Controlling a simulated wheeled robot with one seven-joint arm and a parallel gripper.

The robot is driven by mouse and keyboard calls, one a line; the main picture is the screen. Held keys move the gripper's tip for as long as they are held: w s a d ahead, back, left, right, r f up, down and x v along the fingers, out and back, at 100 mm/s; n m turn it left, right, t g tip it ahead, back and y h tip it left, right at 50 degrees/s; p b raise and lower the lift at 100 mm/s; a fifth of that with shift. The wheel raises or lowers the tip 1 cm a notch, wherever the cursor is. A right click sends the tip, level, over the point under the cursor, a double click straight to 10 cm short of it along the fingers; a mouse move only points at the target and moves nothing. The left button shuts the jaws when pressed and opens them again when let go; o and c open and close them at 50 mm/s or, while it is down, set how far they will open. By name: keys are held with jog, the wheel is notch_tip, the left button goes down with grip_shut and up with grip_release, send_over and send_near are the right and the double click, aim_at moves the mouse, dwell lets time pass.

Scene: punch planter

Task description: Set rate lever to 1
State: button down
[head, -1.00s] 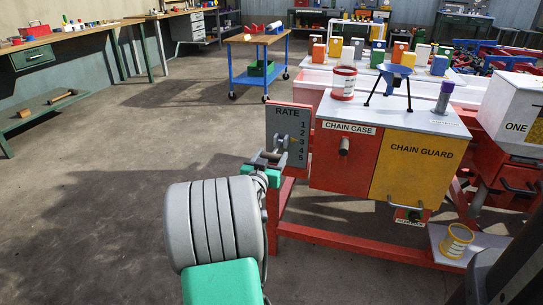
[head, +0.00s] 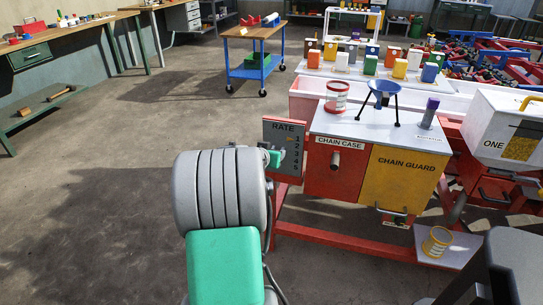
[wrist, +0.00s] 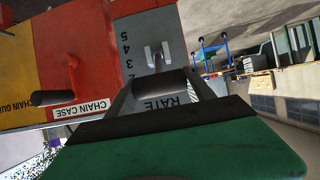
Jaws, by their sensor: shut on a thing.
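The grey RATE panel (head: 283,128), numbered 1 at the top to 5 at the bottom, stands at the left of the orange machine in the head view. My gripper (head: 277,158) is in front of its left side and hides most of the lever. In the wrist view the panel (wrist: 150,22) appears upside down. My gripper (wrist: 162,92) is shut on the dark handle of the rate lever there. The lever's grey forked mount (wrist: 157,56) shows on the panel beside the numbers. The 1 is hidden there, and I cannot tell the exact setting.
The red CHAIN CASE box (head: 333,173) and yellow CHAIN GUARD box (head: 402,182) are just right of the panel. Their front handles stick out. A red frame bar (head: 330,238) runs low in front. The floor to the left is clear.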

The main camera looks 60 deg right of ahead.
jog(key=shift+d+r, duration=0.4)
jog(key=shift+r, duration=0.35)
jog(key=shift+w, duration=0.1)
jog(key=c, duration=0.7)
grip_release()
jog(key=o, duration=0.3)
jog(key=shift+f, duration=0.25)
jog(key=shift+o, duration=0.2)
jog(key=shift+a, duration=0.1)
jog(key=v, duration=0.7)
jog(key=shift+a+p, duration=0.4)
jog(key=shift+p, duration=0.05)
jog(key=shift+r, duration=0.1)
